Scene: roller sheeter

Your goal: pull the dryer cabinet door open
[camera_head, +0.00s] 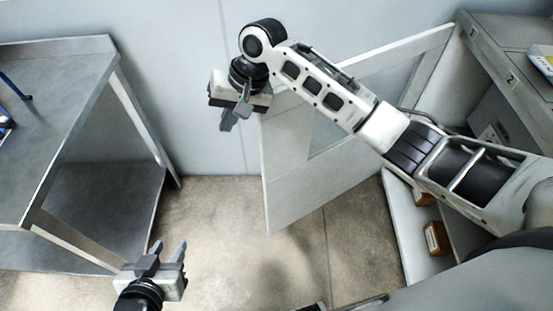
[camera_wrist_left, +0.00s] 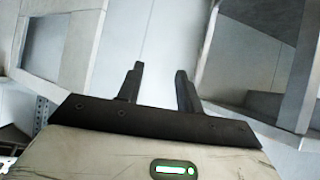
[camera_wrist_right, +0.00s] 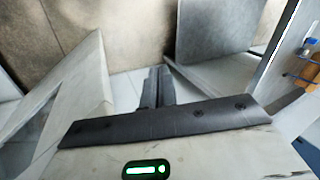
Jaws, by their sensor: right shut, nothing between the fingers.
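The dryer cabinet door (camera_head: 290,185) is a pale panel with a window. It stands swung wide open from the cabinet at the right in the head view. My right arm crosses above it and hides part of it. My right gripper (camera_head: 228,122) is just past the door's free edge, apart from it as far as I can tell. In the right wrist view its fingers (camera_wrist_right: 158,87) are together and empty. My left gripper (camera_head: 168,252) is low at the left in the head view. Its fingers are apart with nothing between them, as in the left wrist view (camera_wrist_left: 158,88).
A steel table (camera_head: 75,75) with a lower shelf (camera_head: 110,200) stands at the left. The cabinet's white shelf (camera_head: 402,220) holds small brown boxes (camera_head: 437,238). A grey wall (camera_head: 170,90) is behind. The floor (camera_head: 225,215) between table and door is clear.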

